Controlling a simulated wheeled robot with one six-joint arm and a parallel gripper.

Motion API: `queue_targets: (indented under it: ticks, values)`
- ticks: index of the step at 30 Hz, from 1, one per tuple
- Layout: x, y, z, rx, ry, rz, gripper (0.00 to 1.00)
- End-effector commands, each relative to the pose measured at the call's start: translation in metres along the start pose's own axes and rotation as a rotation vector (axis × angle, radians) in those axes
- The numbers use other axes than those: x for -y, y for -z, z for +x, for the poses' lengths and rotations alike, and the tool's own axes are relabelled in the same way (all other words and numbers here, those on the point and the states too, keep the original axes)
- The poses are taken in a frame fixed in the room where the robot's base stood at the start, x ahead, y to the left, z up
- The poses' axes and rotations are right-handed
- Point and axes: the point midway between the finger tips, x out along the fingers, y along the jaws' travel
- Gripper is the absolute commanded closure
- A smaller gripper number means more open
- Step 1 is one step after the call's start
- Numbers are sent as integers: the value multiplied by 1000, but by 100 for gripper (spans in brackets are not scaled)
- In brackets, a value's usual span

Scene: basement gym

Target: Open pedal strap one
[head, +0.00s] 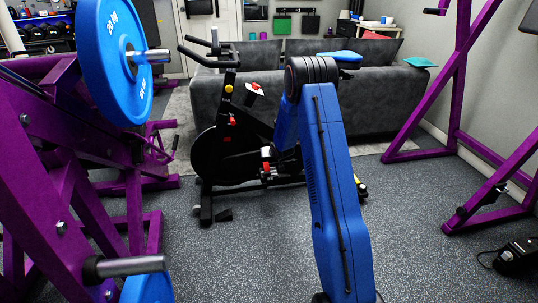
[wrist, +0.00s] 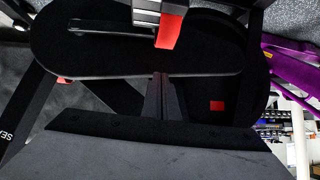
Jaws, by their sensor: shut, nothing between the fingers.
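The black exercise bike (head: 222,155) stands mid-room in the head view. A pedal with a red strap (head: 266,166) shows low on its near side, left of my blue arm. In the wrist view the grey pedal (wrist: 160,6) is at the top edge, partly cut off, with the red strap (wrist: 168,31) hanging from it. My gripper (wrist: 160,77) shows in the wrist view as narrow dark fingers together, empty, pointing toward the pedal and apart from the strap in the picture. In the head view my gripper is hidden behind my arm.
A purple rack (head: 40,190) with blue weight plates (head: 112,60) stands at the left. A purple frame (head: 450,95) stands at the right. A grey sofa (head: 385,105) is behind the bike. Speckled floor (head: 260,250) is clear in front of the bike.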

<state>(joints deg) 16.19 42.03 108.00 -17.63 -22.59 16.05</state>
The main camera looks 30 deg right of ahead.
Motion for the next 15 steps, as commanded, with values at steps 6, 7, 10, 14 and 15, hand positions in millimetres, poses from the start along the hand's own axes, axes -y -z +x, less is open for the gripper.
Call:
queue_targets:
  ticks: [6,7,10,14,15]
  values:
    - [-1,-17,-22,1,-1,1,100]
    - [-1,-19,-25,1,0,1,100]
    - [-2,-29,-37,2,0,0,100]
    - [-2,-42,-54,1,0,1,100]
    - [-2,-46,-59,1,-1,2,100]
